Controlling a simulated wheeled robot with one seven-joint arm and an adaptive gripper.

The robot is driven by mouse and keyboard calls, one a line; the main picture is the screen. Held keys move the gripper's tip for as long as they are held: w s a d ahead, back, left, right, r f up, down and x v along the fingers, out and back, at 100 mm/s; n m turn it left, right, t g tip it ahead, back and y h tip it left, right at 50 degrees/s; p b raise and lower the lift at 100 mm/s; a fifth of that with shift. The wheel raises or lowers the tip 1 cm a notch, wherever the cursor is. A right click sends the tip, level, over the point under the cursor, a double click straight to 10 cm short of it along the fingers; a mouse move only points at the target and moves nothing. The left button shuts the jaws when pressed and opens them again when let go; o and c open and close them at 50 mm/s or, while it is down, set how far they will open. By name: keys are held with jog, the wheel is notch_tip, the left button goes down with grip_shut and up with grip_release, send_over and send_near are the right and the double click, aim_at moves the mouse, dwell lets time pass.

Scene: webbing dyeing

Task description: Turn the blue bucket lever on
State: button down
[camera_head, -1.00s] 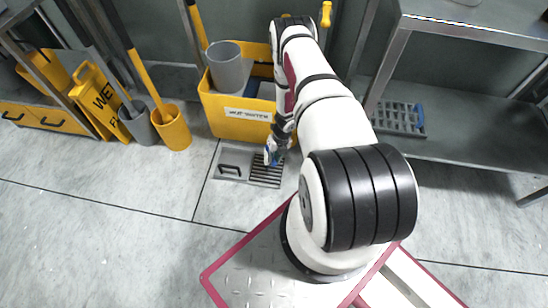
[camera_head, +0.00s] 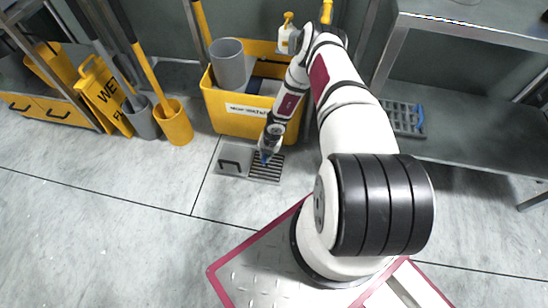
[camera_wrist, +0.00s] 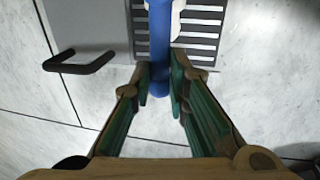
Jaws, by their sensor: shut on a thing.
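The yellow mop bucket (camera_head: 225,118) stands on the floor against the wall, with a white label on its front. The blue lever (camera_wrist: 160,45) is a rounded bar in the wrist view, pointing toward my gripper, with a white part beside its upper end. My gripper (camera_wrist: 161,84) is shut on the lever near its rounded end, with green-padded fingers on both sides. In the head view my gripper (camera_head: 266,156) is low in front of the bucket, above the floor grate, with only a speck of blue showing. Where the lever joins the bucket is hidden.
A floor drain plate with a black handle (camera_head: 230,163) and a slatted grate (camera_head: 266,170) lies below my gripper. A yellow wet-floor sign (camera_head: 103,95) and yellow holder (camera_head: 173,124) stand left. A metal shelf (camera_head: 460,125) is right. The front-left floor is clear.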

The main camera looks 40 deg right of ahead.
dwell(0.4)
jog(key=c, duration=1.5)
grip_release()
jog(key=shift+c, duration=0.2)
notch_tip(320, 180, up, 12)
jog(key=s+d, duration=0.1)
jog(key=shift+s+d, duration=0.25)
jog(key=shift+s, duration=0.1)
